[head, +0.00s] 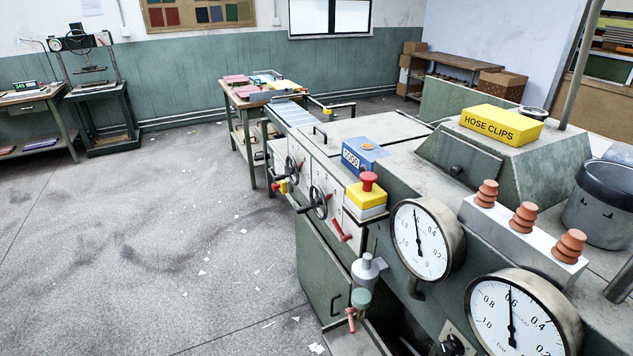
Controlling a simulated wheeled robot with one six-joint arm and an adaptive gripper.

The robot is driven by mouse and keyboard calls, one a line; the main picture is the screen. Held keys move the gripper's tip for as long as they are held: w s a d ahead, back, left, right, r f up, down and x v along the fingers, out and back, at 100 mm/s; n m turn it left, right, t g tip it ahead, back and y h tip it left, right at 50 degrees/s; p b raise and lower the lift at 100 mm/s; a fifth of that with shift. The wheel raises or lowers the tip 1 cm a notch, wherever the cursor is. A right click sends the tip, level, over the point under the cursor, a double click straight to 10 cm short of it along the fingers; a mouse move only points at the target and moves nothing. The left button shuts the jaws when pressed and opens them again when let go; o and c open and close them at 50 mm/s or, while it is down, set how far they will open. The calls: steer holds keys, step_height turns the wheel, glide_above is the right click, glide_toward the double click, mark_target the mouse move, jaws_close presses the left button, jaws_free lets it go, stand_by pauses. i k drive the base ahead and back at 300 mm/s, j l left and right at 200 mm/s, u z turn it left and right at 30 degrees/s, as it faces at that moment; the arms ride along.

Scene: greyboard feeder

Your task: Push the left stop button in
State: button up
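A red mushroom-shaped stop button (368,180) stands proud on top of a yellow box (365,197) with a pale base, at the front edge of the green-grey machine (325,262). A smaller red and yellow part (283,187) sits further left on the machine's front, beside a handwheel. It looks like another stop button, but it is too small to be sure. I cannot tell from this view alone which one is the left stop button. My gripper is not in view.
Beside the yellow box are a blue counter (362,152), handwheels (318,202) and a large dial gauge (421,239). A second gauge (522,318) and brown ridged insulators (524,217) stand at the right. The floor (150,235) left of the machine is open, with paper scraps.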

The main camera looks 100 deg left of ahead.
mark_target(368, 178)
steer(key=u, duration=2.05)
